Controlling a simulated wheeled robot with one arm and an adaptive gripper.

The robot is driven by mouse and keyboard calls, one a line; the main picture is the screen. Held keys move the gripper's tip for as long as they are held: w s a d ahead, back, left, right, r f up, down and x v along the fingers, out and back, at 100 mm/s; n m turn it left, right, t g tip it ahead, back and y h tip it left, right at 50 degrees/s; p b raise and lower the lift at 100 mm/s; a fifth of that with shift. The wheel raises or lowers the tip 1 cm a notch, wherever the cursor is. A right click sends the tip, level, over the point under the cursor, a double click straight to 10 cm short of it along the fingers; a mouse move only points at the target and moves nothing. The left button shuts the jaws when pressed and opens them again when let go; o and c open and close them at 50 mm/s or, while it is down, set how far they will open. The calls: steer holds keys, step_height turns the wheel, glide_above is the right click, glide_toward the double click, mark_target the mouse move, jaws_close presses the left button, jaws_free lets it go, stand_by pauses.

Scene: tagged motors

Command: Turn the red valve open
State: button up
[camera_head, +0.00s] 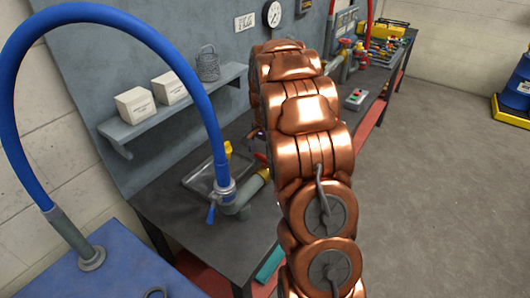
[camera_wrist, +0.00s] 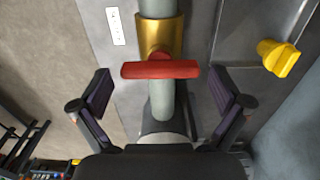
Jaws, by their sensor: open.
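The red valve (camera_wrist: 160,70) shows in the wrist view as a red bar handle lying crosswise over a brass body (camera_wrist: 165,35) on a grey-green pipe (camera_wrist: 160,98). My gripper (camera_wrist: 163,90) is open, with one dark-padded finger on each side of the pipe. The handle lies between and slightly beyond the fingertips, and no contact shows. In the head view my copper-coloured arm covers the gripper and most of the valve; only a small red part (camera_head: 261,157) shows beside the arm.
A yellow handle (camera_wrist: 278,57) stands right of the valve in the wrist view. In the head view a blue hose (camera_head: 150,38) arches to a pipe fitting on the dark workbench (camera_head: 190,235). A shelf (camera_head: 180,113) holds white boxes. Open floor (camera_head: 440,190) lies right.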

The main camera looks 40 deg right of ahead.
steer(key=c, duration=1)
steer(key=shift+o, duration=0.2)
steer(key=shift+f, duration=0.1)
steer(key=shift+f+n+b, duration=0.1)
steer(key=shift+n+b, duration=0.2)
steer(key=shift+b, duration=0.25)
steer(key=shift+f+n+b, duration=0.1)
steer(key=shift+n+b, duration=0.9)
steer(key=shift+b, duration=0.2)
steer(key=n+b, duration=0.4)
steer(key=n, duration=0.1)
steer(key=shift+b, duration=0.3)
steer(key=n+b, duration=0.2)
steer(key=n, duration=0.8)
steer(key=shift+r+b, duration=0.2)
steer(key=shift+b, duration=0.2)
steer(key=shift+n, duration=0.3)
